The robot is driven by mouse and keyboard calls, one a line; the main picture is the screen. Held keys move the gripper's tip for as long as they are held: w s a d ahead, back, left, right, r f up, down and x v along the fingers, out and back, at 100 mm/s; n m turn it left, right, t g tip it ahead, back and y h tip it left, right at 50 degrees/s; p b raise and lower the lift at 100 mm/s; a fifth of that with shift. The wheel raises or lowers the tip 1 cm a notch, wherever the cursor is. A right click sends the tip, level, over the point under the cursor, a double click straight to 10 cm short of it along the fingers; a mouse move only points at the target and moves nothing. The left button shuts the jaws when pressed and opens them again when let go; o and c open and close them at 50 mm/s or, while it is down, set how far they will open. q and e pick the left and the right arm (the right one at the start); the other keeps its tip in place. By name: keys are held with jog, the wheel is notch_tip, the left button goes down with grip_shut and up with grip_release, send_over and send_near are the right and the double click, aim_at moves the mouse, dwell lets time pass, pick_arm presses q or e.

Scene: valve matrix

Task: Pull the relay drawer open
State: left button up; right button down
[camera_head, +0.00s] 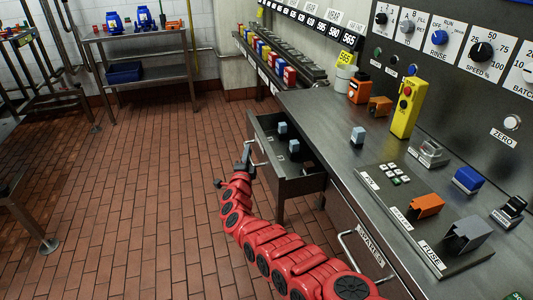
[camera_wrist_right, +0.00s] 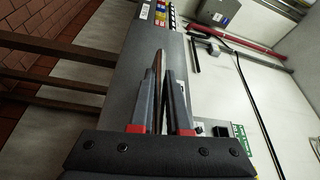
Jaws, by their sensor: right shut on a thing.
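The relay drawer (camera_head: 301,187) sticks out from under the steel bench in the head view, open at the top. Several small blocks stand inside it, one pale blue (camera_head: 282,127). Its bar handle (camera_head: 259,160) is on the front face, on the left side. My right gripper (camera_head: 247,160), at the end of the red arm, is at this handle and shut on it. The right wrist view shows the two fingers (camera_wrist_right: 165,95) close together with a thin brownish strip between them; the grip itself is hard to make out there. My left gripper is out of view.
A SPARES drawer with a bar handle (camera_head: 360,253) sits closed to the right under the bench (camera_head: 335,135). A yellow button box (camera_head: 407,107) and relay parts stand on the bench. The brick floor (camera_head: 140,200) left of the drawer is clear.

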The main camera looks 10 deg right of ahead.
jog(key=a+b, duration=0.7)
jog(key=a, duration=0.5)
jog(key=shift+s+a, duration=0.25)
jog(key=shift+a, duration=0.05)
jog(key=c, duration=0.9)
grip_release()
